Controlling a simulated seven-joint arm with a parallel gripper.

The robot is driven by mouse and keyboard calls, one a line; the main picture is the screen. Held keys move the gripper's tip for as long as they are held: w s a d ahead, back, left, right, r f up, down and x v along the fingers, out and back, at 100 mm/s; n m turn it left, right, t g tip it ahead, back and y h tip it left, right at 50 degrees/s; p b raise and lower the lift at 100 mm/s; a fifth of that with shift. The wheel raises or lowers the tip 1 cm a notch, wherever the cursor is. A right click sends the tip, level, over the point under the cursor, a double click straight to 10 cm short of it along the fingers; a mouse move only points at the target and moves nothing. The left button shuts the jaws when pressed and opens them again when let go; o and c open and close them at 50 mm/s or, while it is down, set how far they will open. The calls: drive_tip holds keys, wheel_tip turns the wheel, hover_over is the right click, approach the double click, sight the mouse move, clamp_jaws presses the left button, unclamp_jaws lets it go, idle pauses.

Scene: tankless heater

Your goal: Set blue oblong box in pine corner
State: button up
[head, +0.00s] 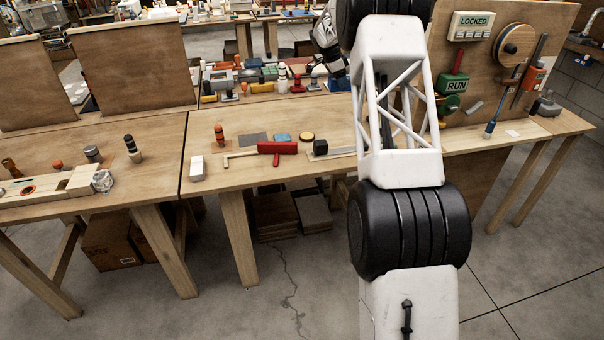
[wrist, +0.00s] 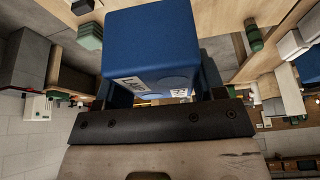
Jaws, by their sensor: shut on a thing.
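In the wrist view the blue oblong box (wrist: 150,40) fills the upper middle, with small white labels on its near face. My gripper (wrist: 157,88) is shut on it, one finger at each side. The box's far end is hidden. In the head view my arm covers the middle right, and I cannot clearly make out the held box or the fingers. I cannot tell for sure which wooden part is the pine corner. Pale wooden strips (wrist: 268,48) show at the upper right of the wrist view.
The front bench holds a red-handled tool (head: 277,148), a white block (head: 197,168) and a black block (head: 320,147). Several small parts crowd the table behind. Bare bench top lies around the front parts.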

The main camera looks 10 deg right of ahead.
idle(0.4)
drive_tip(key=s+a+f, duration=0.3)
drive_tip(key=s+a, duration=0.1)
drive_tip(key=a, duration=1)
drive_tip(key=s+a+f, duration=0.4)
drive_tip(key=s+a, duration=0.1)
drive_tip(key=a, duration=0.9)
drive_tip(key=s+a+f+n, duration=0.1)
drive_tip(key=s+a+f, duration=0.3)
drive_tip(key=a, duration=0.9)
drive_tip(key=shift+s+a+f, duration=0.25)
drive_tip(key=shift+s+a, duration=0.15)
drive_tip(key=shift+s, duration=0.25)
hover_over(248, 161)
drive_tip(key=a, duration=0.2)
drive_tip(key=shift+d+f, duration=0.15)
drive_tip(key=shift+f, duration=2.85)
drive_tip(key=shift+f, duration=0.5)
drive_tip(key=o, duration=1.2)
